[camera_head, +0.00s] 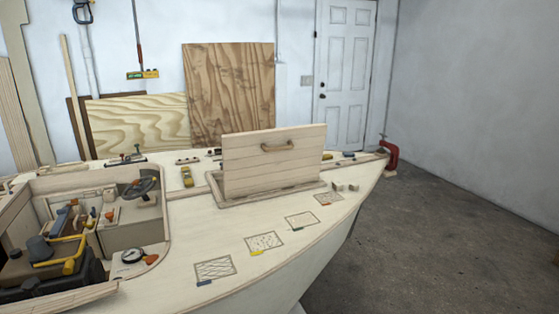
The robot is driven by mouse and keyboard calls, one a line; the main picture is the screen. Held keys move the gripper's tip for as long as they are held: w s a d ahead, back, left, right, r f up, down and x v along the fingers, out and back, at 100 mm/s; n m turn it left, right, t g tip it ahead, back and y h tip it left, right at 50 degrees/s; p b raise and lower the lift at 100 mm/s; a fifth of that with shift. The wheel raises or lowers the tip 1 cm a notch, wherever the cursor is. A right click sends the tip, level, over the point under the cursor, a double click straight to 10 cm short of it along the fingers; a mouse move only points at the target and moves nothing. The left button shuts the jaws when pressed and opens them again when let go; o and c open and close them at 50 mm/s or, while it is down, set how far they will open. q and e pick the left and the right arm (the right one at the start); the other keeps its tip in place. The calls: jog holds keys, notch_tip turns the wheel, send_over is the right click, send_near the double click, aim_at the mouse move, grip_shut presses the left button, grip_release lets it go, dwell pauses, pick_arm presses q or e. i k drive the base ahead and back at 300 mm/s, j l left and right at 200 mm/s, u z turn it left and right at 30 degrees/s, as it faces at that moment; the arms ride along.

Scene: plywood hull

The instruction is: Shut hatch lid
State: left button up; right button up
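The hatch lid (250,167) is a pale wooden panel with a small handle (277,146) on the face toward me. It stands nearly upright on the hatch frame (265,197), on the deck of the plywood hull. The hatch opening behind and under the lid is mostly hidden. Neither of my grippers shows in the head view.
The deck (200,225) holds several patterned patches near its right edge. An open cockpit (140,227) at left holds a steering wheel, tools and a black toolbox (50,268). A red clamp (391,153) grips the bow. Concrete floor (440,230) at right is clear.

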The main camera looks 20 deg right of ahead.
aim_at(259, 162)
jog(key=i+l+u, duration=0.1)
jog(key=l, duration=0.3)
jog(key=i+l, duration=0.15)
jog(key=l, duration=0.3)
jog(key=i+l+u, duration=0.15)
jog(key=l, duration=0.3)
jog(key=k, duration=0.05)
